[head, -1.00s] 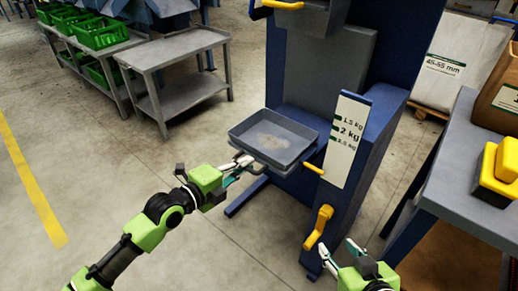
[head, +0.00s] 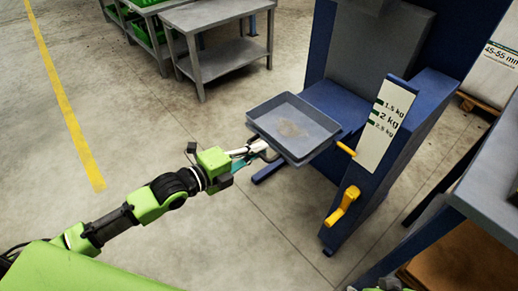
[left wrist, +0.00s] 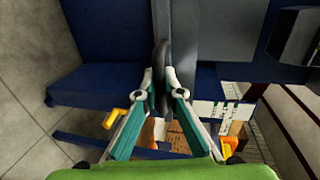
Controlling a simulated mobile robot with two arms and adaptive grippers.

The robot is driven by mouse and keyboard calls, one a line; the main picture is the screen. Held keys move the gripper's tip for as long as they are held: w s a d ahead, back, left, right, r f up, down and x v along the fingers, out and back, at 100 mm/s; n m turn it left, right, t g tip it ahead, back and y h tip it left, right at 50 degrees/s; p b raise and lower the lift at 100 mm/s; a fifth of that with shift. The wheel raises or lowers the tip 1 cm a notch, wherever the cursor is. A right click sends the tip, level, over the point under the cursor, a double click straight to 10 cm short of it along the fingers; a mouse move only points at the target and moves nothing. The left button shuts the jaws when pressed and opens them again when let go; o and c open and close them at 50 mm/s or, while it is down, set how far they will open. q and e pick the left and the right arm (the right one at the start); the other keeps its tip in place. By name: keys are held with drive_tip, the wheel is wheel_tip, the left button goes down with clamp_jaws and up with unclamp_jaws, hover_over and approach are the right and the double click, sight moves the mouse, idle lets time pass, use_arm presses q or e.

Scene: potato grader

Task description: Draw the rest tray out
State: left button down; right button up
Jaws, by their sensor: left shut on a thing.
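The rest tray (head: 275,143) is a shallow grey rectangular tray with a brownish patch on its floor. It sticks out from the front of the blue machine (head: 330,103). My left gripper (head: 262,151) is at its near left side, shut on its handle. In the left wrist view the left fingertips (left wrist: 161,84) close on the dark handle (left wrist: 161,62), and the grey tray (left wrist: 183,30) fills the space just beyond.
A yellow lever (head: 346,149) is close to the tray's right corner, and a yellow crank (head: 343,205) sits lower. A white weight scale plate (head: 382,125) stands at right. A grey table (head: 212,15) is behind. The floor left and in front of the tray is clear.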

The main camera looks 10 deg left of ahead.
use_arm(q)
drive_tip(key=c, duration=2.5)
unclamp_jaws()
drive_tip(key=shift+s+f, duration=0.15)
drive_tip(key=shift+f, duration=0.05)
drive_tip(key=o, duration=0.4)
drive_tip(key=shift+a+r, duration=0.1)
drive_tip(key=shift+a, duration=0.05)
drive_tip(key=shift+c, duration=0.2)
drive_tip(key=shift+s+a+r, duration=0.1)
drive_tip(key=v, duration=1.2)
